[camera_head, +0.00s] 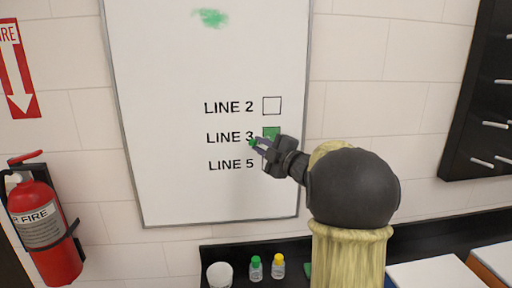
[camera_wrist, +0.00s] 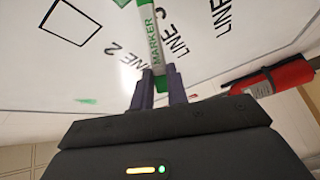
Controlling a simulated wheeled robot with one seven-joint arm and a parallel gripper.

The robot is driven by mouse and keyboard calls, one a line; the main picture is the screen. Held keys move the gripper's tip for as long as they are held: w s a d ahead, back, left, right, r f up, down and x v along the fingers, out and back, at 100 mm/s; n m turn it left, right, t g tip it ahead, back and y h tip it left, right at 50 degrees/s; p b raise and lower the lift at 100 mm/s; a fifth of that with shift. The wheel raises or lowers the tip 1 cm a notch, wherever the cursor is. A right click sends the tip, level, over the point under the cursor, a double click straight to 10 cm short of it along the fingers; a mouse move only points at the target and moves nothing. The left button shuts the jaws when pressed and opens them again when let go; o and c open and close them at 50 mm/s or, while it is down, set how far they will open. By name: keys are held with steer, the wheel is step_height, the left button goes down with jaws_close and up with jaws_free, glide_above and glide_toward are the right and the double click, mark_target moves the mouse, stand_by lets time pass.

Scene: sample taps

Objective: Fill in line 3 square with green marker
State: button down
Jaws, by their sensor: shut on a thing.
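My gripper (camera_head: 261,146) is at the whiteboard (camera_head: 180,150), in front of the LINE 3 and LINE 5 rows. It is shut on the green marker (camera_wrist: 150,38), which has a white label reading MARKER and shows between the fingers in the wrist view (camera_wrist: 160,72). In the head view only a little green of the marker shows. The LINE 3 square (camera_head: 272,132) is green in its visible upper part; my gripper hides its lower part. I cannot tell whether the marker's tip touches the board. The LINE 2 square (camera_head: 272,105) is blank. The LINE 5 square is mostly hidden.
A green smudge (camera_head: 210,17) is high on the board. Below stand a white cup (camera_head: 220,275), a green-capped bottle (camera_head: 256,268) and a yellow-capped bottle (camera_head: 278,266) on a dark counter. A fire extinguisher (camera_head: 42,228) hangs at left. A dark rack (camera_head: 485,110) is at right.

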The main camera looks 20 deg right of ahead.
steer(key=shift+s+d, duration=0.3)
steer(key=shift+d, duration=0.6)
steer(key=shift+f+b, duration=0.1)
steer(key=shift+b, duration=0.2)
steer(key=shift+w+a, duration=0.1)
steer(key=shift+a, duration=0.05)
steer(key=shift+w+a+b, duration=0.15)
steer(key=shift+a+b, duration=0.2)
steer(key=shift+a, duration=0.1)
steer(key=shift+w+a+b, duration=0.25)
steer(key=shift+a+b, duration=0.05)
steer(key=shift+a, duration=0.4)
steer(key=shift+w+a+b, duration=0.2)
steer(key=shift+a+b, duration=0.05)
steer(key=shift+a, duration=0.45)
